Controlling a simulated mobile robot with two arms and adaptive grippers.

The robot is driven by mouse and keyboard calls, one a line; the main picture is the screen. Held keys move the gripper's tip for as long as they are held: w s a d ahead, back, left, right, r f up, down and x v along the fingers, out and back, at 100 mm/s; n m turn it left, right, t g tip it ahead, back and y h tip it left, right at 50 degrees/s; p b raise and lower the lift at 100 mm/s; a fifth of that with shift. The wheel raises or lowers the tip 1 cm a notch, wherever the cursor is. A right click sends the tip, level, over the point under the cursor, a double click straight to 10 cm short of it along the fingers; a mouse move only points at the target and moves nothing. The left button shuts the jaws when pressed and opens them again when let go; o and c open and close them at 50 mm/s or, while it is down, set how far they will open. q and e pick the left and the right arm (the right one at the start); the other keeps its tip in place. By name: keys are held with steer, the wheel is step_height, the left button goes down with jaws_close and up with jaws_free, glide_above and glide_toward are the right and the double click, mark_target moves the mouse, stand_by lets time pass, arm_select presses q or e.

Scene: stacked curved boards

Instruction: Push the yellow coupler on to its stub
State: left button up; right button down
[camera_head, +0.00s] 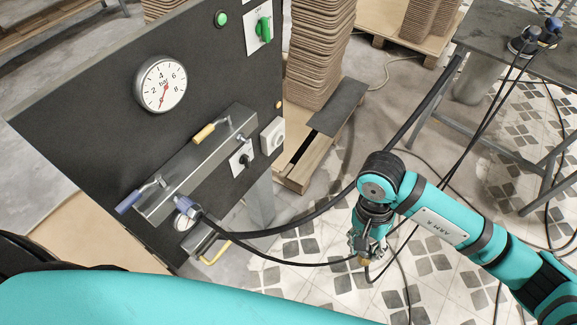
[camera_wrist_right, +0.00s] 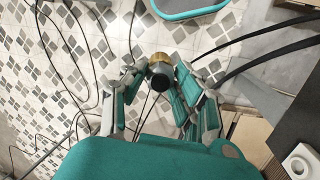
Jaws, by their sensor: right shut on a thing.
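My right gripper (camera_head: 365,248) is shut on the yellow coupler (camera_head: 363,261), low over the tiled floor and well right of the panel. In the right wrist view the coupler shows as a brass-yellow ring (camera_wrist_right: 159,58) with a dark round end, between the fingers of my right gripper (camera_wrist_right: 160,80). A bare metal stub (camera_head: 241,138) sticks out of the grey manifold (camera_head: 172,192), near the yellow-handled valve (camera_head: 204,133). The coupler is apart from it. My left gripper is not in view.
The dark panel (camera_head: 95,110) carries a pressure gauge (camera_head: 160,84) and a green switch (camera_head: 264,29). Black hoses run below the manifold towards my right gripper. Stacked curved boards (camera_head: 318,50) stand behind the panel. A dark table (camera_head: 500,50) is at the right.

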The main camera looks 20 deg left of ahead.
steer(key=w+a+r+m+g+y+b, duration=0.25)
steer(key=a+m+g+y+b, duration=0.25)
steer(key=a+m+y, duration=0.8)
steer(key=w+a+r+m+t+y+b, duration=0.2)
steer(key=w+a+m+t, duration=0.3)
steer(key=m, duration=0.3)
steer(key=w+a+r+m+t+y+b, duration=0.3)
steer(key=w+a+m+t, duration=0.2)
steer(key=m+t, duration=0.3)
steer(key=shift+a+m+y, duration=0.3)
steer(key=shift+a+y, duration=0.1)
steer(key=shift+a, duration=0.4)
steer(key=shift+p, duration=0.3)
